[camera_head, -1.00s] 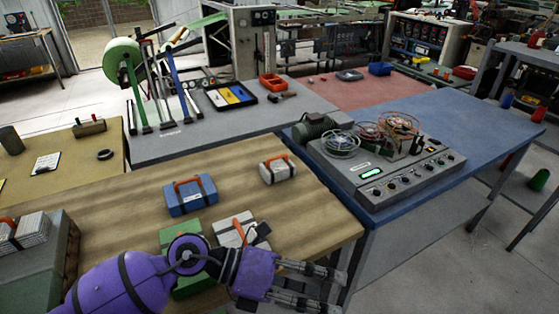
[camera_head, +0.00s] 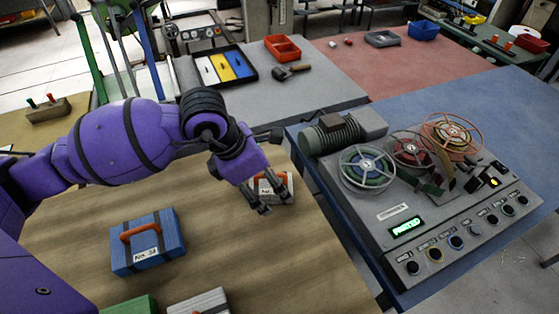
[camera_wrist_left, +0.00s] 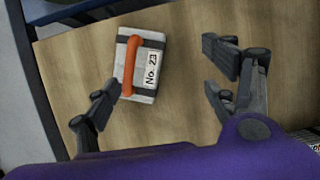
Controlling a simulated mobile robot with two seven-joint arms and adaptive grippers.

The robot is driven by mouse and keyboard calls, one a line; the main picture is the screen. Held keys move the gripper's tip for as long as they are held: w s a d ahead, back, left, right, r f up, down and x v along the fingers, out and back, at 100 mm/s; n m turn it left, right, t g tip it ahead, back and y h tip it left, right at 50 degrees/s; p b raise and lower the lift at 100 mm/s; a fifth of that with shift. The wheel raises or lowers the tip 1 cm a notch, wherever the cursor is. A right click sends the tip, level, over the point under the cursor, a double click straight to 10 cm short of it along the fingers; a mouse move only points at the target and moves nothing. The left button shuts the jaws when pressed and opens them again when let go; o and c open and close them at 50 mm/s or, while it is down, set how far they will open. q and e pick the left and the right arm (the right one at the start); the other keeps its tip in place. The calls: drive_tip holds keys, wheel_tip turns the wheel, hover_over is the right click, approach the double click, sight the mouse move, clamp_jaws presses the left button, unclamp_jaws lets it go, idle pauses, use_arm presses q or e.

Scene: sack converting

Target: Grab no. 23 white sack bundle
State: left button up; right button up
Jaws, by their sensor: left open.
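The no. 23 white sack bundle (camera_head: 285,193) lies on the wooden table, partly hidden behind my left gripper in the head view. My left gripper (camera_head: 275,195) is open and empty, above the table beside the bundle. In the wrist view its fingers (camera_wrist_left: 165,85) point toward the bundle, which lies nearer the left finger and a little beyond it. My right gripper does not show.
A blue bundle (camera_head: 148,243) with an orange handle lies to the left on the wooden table (camera_head: 255,270). A green bundle (camera_head: 130,306) and another white bundle (camera_head: 200,302) are at the bottom edge. A machine with reels (camera_head: 415,215) stands on the blue table at right.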

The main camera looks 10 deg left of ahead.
sight(281, 206)
use_arm(q)
drive_tip(key=f, duration=0.1)
drive_tip(key=f+b, duration=0.1)
drive_tip(key=d+f, duration=0.1)
drive_tip(key=shift+s+d+f+b, duration=0.1)
drive_tip(key=shift+s+f+b, duration=0.1)
drive_tip(key=shift+s+b, duration=0.15)
drive_tip(key=b+x, duration=0.2)
drive_tip(key=x, duration=0.2)
drive_tip(key=shift+s, duration=0.1)
drive_tip(key=shift+f, duration=0.1)
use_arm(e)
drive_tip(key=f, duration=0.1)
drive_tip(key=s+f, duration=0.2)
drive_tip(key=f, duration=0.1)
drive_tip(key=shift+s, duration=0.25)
use_arm(q)
drive_tip(key=shift+o, duration=1.3)
drive_tip(key=shift+w, duration=0.25)
drive_tip(key=c, duration=0.9)
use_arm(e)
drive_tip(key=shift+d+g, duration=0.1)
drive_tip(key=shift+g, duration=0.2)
use_arm(q)
drive_tip(key=shift+w, duration=0.1)
